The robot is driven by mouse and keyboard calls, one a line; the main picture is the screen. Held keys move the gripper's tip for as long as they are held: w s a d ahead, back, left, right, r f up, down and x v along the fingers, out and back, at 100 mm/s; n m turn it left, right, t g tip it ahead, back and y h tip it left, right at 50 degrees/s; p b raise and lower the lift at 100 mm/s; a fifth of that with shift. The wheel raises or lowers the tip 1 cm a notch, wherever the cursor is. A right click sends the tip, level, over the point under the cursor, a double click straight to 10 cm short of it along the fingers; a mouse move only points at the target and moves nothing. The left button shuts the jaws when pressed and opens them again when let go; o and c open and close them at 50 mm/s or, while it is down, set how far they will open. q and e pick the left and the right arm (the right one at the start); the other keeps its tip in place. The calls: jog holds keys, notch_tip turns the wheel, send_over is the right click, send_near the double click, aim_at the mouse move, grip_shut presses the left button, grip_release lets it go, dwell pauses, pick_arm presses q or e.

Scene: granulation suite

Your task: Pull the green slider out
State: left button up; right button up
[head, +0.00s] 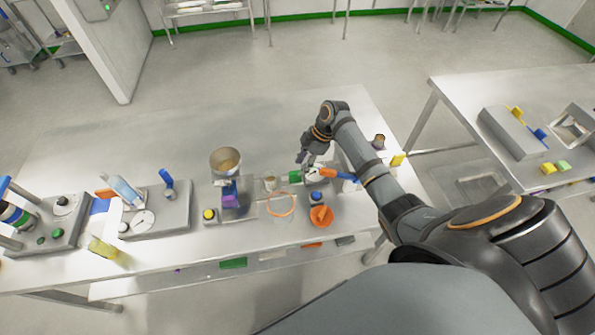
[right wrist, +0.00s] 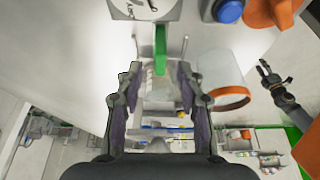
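The green slider (head: 294,177) shows as a small green piece near the far right part of the bench, next to my right gripper (head: 305,160). In the right wrist view it is an upright green bar (right wrist: 160,45), ahead of the fingers. My right gripper (right wrist: 158,88) has its two fingers well apart, with the bar's lower end lying between the fingertips in the picture. Nothing is held, and I cannot tell whether a finger touches the bar. What seems to be my left gripper (right wrist: 274,76) shows small at the right of the wrist view; its opening is unclear.
A clear container with an orange ring (head: 281,208) stands beside the slider. A blue knob (head: 316,197) and an orange knob (head: 321,217) are close in front. A metal bowl (head: 226,160) stands to the left. The bench's far left area is clear.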

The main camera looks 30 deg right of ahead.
jog(key=v, duration=0.6)
jog(key=shift+d+r, duration=0.2)
jog(key=shift+r, duration=0.1)
jog(key=shift+s, duration=0.1)
